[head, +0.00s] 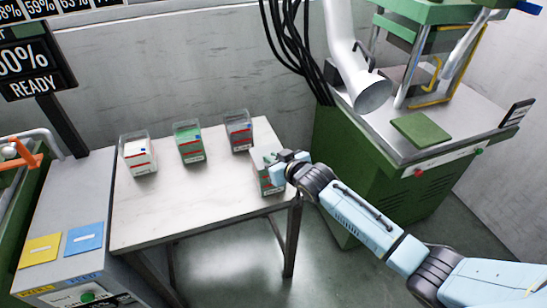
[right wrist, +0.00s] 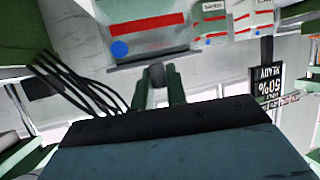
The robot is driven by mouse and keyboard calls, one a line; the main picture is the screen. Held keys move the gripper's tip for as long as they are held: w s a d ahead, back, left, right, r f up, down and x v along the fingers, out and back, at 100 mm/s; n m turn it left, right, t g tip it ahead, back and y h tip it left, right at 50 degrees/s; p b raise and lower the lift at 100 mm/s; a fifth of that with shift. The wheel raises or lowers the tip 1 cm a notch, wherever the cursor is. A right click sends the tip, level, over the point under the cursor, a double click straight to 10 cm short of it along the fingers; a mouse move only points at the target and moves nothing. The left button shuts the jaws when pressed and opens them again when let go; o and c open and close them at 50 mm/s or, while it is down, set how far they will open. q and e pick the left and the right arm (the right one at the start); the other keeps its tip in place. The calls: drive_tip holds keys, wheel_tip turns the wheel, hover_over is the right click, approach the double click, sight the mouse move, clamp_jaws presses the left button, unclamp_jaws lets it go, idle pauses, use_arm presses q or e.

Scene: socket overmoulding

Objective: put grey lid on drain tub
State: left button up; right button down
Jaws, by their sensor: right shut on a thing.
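A tub with a red stripe and a blue dot (right wrist: 150,27) is just beyond the fingers. I cannot read which tub is the drain tub. My left gripper is not in view.
Three clear-walled tubs stand along the back of the table (head: 190,208): one with white (head: 140,154), one with green (head: 188,142), one with grey (head: 239,131) contents. The table's front and middle are clear. A green machine (head: 385,165) stands to the right.

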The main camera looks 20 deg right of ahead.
drive_tip(key=c, duration=1.3)
unclamp_jaws()
drive_tip(key=p+v, duration=0.2)
drive_tip(key=v, duration=1.1)
drive_tip(key=shift+s+r, duration=0.15)
drive_tip(key=shift+r, duration=0.05)
